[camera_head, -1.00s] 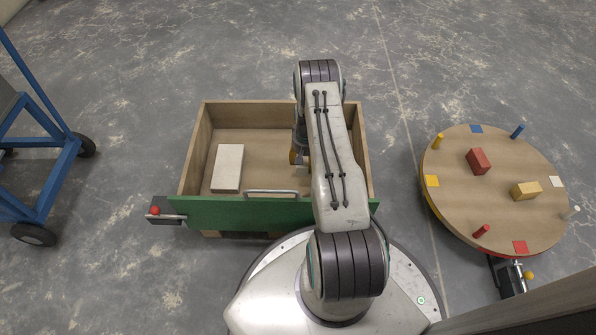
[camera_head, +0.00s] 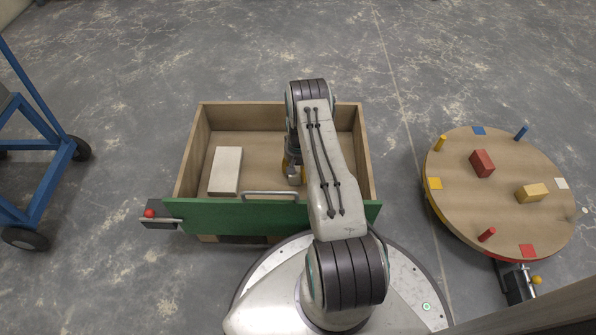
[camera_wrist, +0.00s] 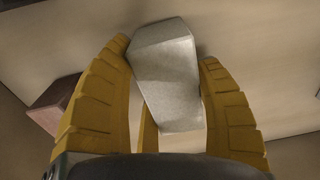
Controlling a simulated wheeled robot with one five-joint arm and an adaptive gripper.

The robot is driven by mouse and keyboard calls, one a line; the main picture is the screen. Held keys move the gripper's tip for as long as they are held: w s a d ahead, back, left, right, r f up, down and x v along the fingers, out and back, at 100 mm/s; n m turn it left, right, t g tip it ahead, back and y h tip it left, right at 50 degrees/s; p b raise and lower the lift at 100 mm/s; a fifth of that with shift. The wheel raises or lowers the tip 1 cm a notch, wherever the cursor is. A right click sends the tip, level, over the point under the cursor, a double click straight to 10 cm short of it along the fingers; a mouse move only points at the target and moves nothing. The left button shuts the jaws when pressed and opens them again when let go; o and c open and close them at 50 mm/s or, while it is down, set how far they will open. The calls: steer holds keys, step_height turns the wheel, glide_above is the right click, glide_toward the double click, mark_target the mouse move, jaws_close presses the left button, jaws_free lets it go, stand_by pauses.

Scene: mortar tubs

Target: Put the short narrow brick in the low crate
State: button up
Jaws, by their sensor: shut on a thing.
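A grey brick (camera_wrist: 165,75) is between the yellow fingers of my gripper (camera_wrist: 165,52) in the wrist view, set at a slant. My gripper is shut on it. In the head view my gripper (camera_head: 288,168) is inside the low crate (camera_head: 195,150), right of its middle; my arm hides most of it and the grey brick. The crate is wooden, with a green front and a metal handle. Whether the brick touches the crate floor I cannot tell.
A long pale block (camera_head: 226,170) lies in the crate's left part. A reddish-brown brick (camera_wrist: 55,105) shows at the wrist view's left. A blue wheeled frame (camera_head: 50,185) stands left.

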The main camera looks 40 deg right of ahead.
steer(key=shift+f, duration=0.1)
steer(key=o, duration=1.3)
steer(key=shift+c, duration=0.2)
